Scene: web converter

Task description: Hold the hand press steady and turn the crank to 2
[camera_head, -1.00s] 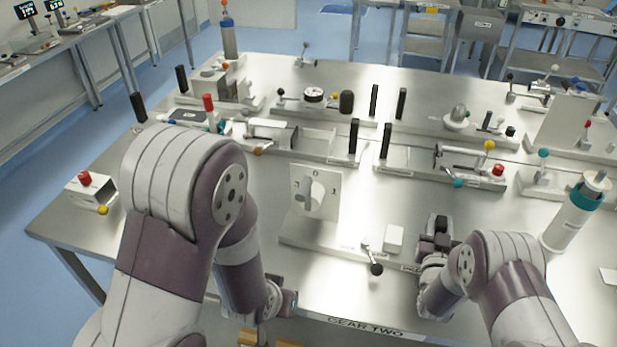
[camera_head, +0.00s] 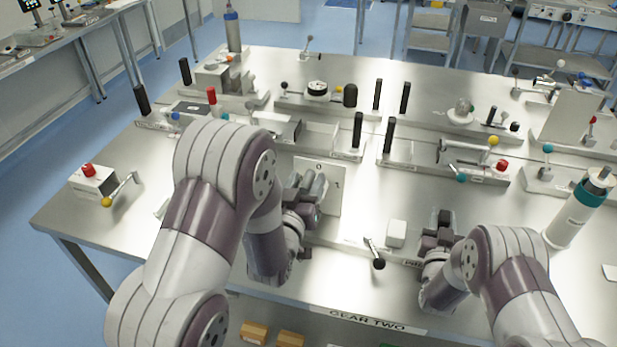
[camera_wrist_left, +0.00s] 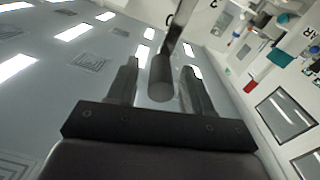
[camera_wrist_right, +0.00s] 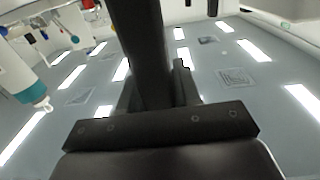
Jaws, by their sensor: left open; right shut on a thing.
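The hand press has a flat base, an upright white plate (camera_head: 331,188) with dial numbers, and a crank. A 0 shows at the top of the plate and another mark at its right; a 2 cannot be read. My left gripper (camera_head: 309,192) is at the plate's front and hides most of the crank. In the left wrist view, the crank's grey cylindrical grip (camera_wrist_left: 161,82) is between my left gripper's (camera_wrist_left: 160,75) open fingers. My right gripper (camera_head: 440,236) is shut on the black upright handle (camera_wrist_right: 145,50) at the base's right end.
A white cylinder with a teal band (camera_head: 580,210) stands at the right. Other fixtures fill the table's back. A small box with a red button (camera_head: 92,178) is at the left.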

